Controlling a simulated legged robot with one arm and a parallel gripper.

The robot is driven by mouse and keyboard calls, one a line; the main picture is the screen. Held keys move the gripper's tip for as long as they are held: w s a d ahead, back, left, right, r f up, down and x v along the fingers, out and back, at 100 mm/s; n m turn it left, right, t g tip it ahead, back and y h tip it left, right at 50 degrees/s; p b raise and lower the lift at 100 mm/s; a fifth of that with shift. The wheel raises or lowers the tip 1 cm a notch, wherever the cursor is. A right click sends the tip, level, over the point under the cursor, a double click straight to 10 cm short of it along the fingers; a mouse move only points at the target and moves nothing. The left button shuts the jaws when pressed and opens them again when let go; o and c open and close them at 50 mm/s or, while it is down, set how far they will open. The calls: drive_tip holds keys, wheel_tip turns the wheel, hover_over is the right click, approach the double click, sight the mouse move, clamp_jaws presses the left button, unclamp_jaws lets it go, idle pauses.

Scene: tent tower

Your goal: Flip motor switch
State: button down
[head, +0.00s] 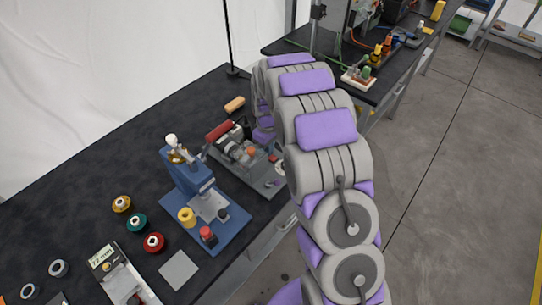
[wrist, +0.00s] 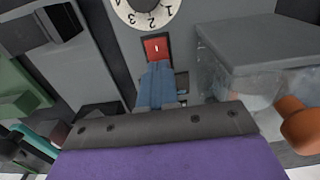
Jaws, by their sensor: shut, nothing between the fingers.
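In the wrist view a small red rocker switch (wrist: 157,47) with a white mark sits in a dark frame on a grey panel. A white dial (wrist: 144,13) with numbers is just above it. My gripper (wrist: 158,66) has its blue fingers together, with nothing between them. The fingertips overlap the switch's lower edge in the picture; I cannot tell whether they touch it. In the head view my arm reaches across the table, and the gripper and the switch do not show clearly.
A grey box-like block (wrist: 258,50) and an orange knob (wrist: 302,125) are close on the right in the wrist view. In the head view a grey machine (head: 246,163), a blue press (head: 190,180) and several coloured spools (head: 136,222) stand on the black table (head: 75,160).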

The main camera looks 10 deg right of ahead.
drive_tip(key=shift+f, duration=0.2)
idle(0.3)
drive_tip(key=shift+r+p, duration=1.4)
drive_tip(key=shift+r, duration=2.1)
